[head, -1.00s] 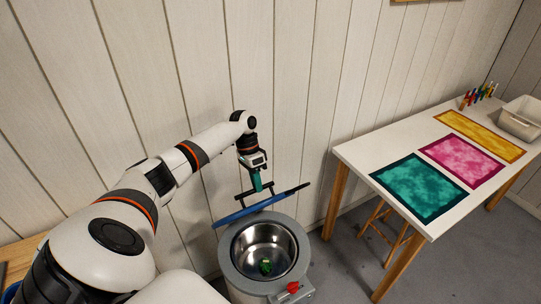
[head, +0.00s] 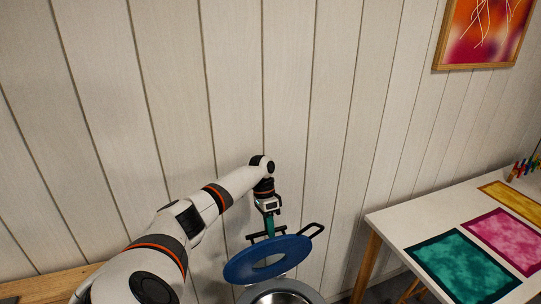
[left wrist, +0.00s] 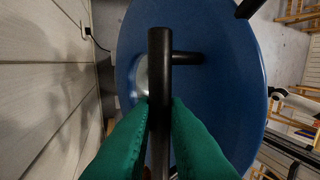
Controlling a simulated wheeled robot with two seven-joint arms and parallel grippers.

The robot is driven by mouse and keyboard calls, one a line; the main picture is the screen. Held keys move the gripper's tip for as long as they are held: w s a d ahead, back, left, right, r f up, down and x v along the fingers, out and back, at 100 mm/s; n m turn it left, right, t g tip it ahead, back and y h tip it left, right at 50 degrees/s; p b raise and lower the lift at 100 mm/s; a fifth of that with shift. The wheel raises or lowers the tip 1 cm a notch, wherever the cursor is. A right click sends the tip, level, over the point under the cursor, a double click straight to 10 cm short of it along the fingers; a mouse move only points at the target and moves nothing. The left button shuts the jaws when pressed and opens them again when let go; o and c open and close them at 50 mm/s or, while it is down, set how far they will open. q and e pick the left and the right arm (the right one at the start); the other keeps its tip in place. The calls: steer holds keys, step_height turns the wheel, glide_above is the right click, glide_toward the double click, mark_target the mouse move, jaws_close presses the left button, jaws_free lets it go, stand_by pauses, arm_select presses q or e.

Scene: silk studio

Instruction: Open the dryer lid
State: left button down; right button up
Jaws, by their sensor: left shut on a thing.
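The dryer lid (head: 244,268) is a blue disc with an opening in its middle. It stands tilted up at the back of the dryer's round grey drum (head: 288,296), which shows only at the bottom edge of the head view. A black bar handle (left wrist: 160,68) stands out from the lid. My left gripper (head: 268,232) is shut on this handle, with its green fingers on either side of the bar in the left wrist view (left wrist: 158,125). The lid's blue face (left wrist: 225,90) fills much of that view. My right gripper is not in view.
A white table (head: 400,222) stands at the right with teal (head: 462,264), magenta (head: 508,238) and yellow cloths. A plank wall (head: 330,110) is close behind the dryer. A framed picture (head: 438,55) hangs at the upper right. A wooden surface (head: 45,284) shows at the lower left.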

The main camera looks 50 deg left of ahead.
arm_select(q)
steer(key=c, duration=1.6)
jaws_free()
steer(key=shift+s+f, duration=0.15)
steer(key=shift+f, duration=0.5)
steer(key=shift+o, duration=0.8)
steer(key=shift+w+a+f, duration=0.1)
steer(key=shift+w+a, duration=0.15)
steer(key=shift+a, duration=0.15)
steer(key=b+v, duration=0.3)
steer(key=v, duration=0.9)
steer(key=shift+w, duration=0.1)
